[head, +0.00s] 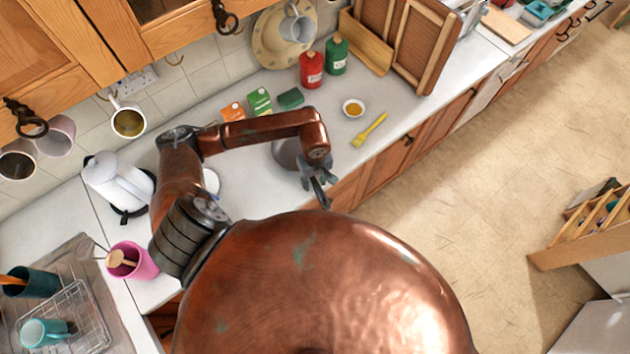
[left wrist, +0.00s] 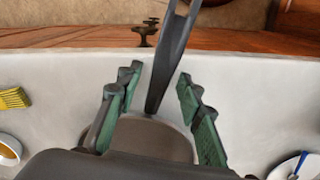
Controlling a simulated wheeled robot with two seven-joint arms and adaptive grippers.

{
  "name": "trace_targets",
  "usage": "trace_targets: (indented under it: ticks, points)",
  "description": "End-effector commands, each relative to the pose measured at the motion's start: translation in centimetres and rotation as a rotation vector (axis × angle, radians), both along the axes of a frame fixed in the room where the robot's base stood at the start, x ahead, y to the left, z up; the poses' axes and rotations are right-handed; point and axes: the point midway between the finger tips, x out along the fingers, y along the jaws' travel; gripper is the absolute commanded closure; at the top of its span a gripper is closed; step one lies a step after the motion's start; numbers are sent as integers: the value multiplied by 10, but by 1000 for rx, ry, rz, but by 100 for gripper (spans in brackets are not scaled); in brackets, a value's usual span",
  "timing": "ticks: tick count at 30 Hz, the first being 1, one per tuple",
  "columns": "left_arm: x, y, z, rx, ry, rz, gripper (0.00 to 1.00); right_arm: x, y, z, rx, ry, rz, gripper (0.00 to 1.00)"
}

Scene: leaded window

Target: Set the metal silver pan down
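The silver metal pan (head: 286,153) appears to rest on the white counter, partly hidden behind my left arm. In the left wrist view, the pan's round body (left wrist: 152,138) is partly covered by the gripper's base. Its dark handle (left wrist: 172,62) points toward the counter's front edge. My left gripper (head: 320,182) is over the handle. In the left wrist view, the green-padded fingers (left wrist: 160,100) stand apart on either side of the handle, with a visible gap on both sides. My right gripper is not in view.
A small bowl (head: 353,107) and a yellow brush (head: 369,130) lie right of the pan. Small boxes (head: 259,102) and red and green bottles (head: 311,70) stand behind. A white kettle (head: 115,182) and pink cup (head: 134,262) are at left. The counter edge is close.

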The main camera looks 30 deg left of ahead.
Motion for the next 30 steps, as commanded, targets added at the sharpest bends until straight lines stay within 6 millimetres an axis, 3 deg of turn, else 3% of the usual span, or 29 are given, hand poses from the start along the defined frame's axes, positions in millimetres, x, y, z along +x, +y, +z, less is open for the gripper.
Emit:
trace_targets:
  ticks: [8, 21, 30]
  points:
    - [1, 0, 7, -1, -3, -1, 66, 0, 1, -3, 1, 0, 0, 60]
    - [2, 1, 90, 2, -5, 0, 66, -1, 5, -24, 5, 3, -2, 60]
    - [0, 0, 119, 0, -1, 1, 66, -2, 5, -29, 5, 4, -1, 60]
